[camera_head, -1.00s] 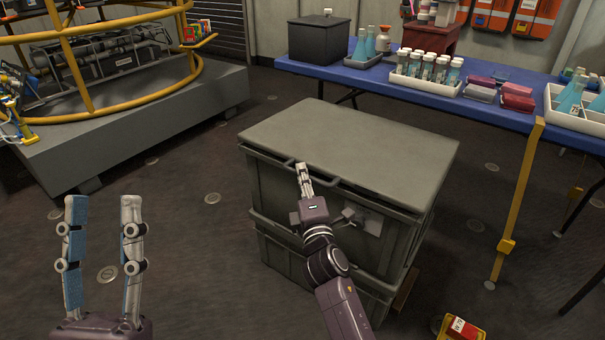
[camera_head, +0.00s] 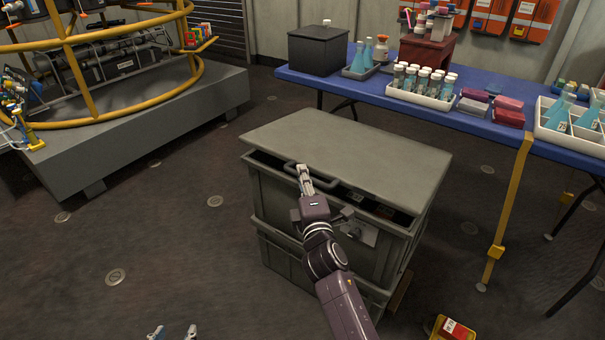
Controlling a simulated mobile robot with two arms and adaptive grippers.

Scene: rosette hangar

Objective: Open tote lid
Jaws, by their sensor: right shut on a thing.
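The grey tote (camera_head: 280,204) stands in the middle, stacked on another grey tote (camera_head: 283,262). Its flat grey lid (camera_head: 350,150) is slightly raised along the front edge, and a dark gap shows beneath it. A handle (camera_head: 291,164) sits at the lid's front edge. My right gripper (camera_head: 303,170) is shut on this handle; its fingers hide part of it. Some contents show dimly in the gap to the right of the gripper. My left gripper (camera_head: 172,333) shows only as two separated fingertips at the bottom edge, open and away from the tote.
A blue table (camera_head: 360,88) behind the tote holds a black box (camera_head: 318,49), a vial rack (camera_head: 420,88) and flasks. A yellow-framed structure (camera_head: 85,70) stands on a grey plinth at the left. A red and yellow item (camera_head: 452,328) lies low right. The left floor is clear.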

